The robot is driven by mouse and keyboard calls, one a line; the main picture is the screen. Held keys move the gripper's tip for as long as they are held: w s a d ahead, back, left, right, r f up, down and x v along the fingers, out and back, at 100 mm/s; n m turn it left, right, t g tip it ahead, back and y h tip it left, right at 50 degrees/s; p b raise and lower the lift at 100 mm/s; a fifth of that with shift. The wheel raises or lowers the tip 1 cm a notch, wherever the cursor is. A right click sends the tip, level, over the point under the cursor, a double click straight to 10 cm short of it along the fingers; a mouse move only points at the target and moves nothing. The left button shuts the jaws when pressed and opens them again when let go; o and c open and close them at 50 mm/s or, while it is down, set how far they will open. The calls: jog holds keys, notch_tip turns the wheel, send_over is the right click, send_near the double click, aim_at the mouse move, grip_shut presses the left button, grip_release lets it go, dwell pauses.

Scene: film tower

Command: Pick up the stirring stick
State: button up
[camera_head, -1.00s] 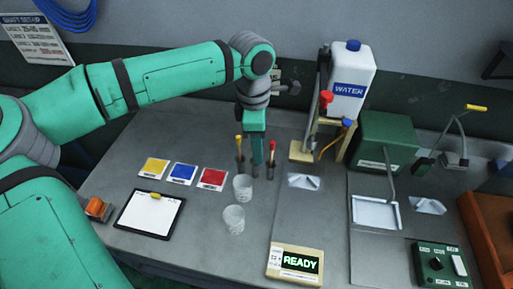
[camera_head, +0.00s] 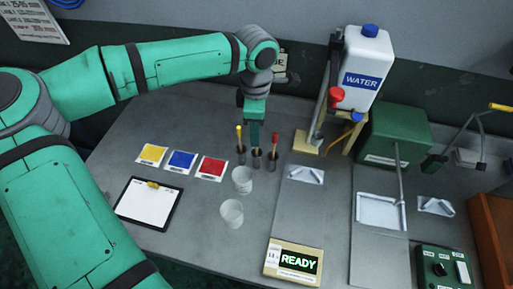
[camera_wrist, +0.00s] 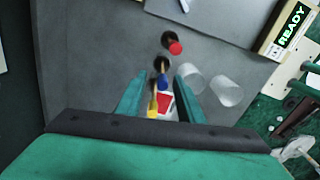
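Three thin sticks with coloured tops stand upright in dark holders. The yellow-topped stick (camera_head: 239,138) is at the left and the red-topped stick (camera_head: 274,146) at the right. A middle stick (camera_head: 257,152) stands between them, its top hidden by my gripper (camera_head: 254,136). In the wrist view my gripper (camera_wrist: 162,76) is open. The middle stick's blue top (camera_wrist: 163,82) shows between its fingers, with the yellow top (camera_wrist: 152,109) nearer the palm and the red top (camera_wrist: 176,48) beyond the fingertips. I cannot tell which one is the stirring stick.
Two clear cups (camera_head: 242,180) (camera_head: 231,214) stand in front of the holders. Coloured cards (camera_head: 182,167) and a clipboard (camera_head: 150,205) lie to the left. A water bottle (camera_head: 366,65) on a stand and a READY box (camera_head: 294,263) are to the right.

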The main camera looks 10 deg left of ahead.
aim_at(257, 149)
jog(key=shift+s+d+f, duration=0.15)
jog(key=shift+f, duration=2.4)
grip_shut()
